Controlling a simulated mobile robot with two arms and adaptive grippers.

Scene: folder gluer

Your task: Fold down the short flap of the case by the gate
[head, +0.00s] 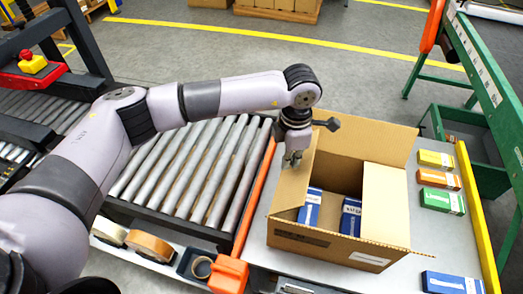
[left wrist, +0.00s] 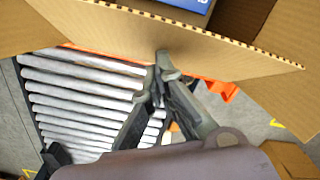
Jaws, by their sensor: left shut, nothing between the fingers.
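The open cardboard case (head: 325,244) stands on the grey table and holds blue cartons (head: 350,216). Its short flap (head: 292,187) on the side by the orange gate (head: 256,190) is raised. The flap spans the upper part of the left wrist view (left wrist: 110,32), with its corrugated edge showing. My left gripper (head: 292,158) is shut and empty, fingers pointing down beside the flap's upper part. In the left wrist view the fingertips (left wrist: 164,68) overlap the flap's edge; I cannot tell whether they touch it. My right gripper is not in view.
The roller conveyor (head: 185,170) lies left of the gate. Yellow, orange and green cartons (head: 440,180) lie right of the case, and a blue carton (head: 452,283) lies at the near right. The case's far flap (head: 368,138) stands up. Tape rolls (head: 150,245) sit below the conveyor.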

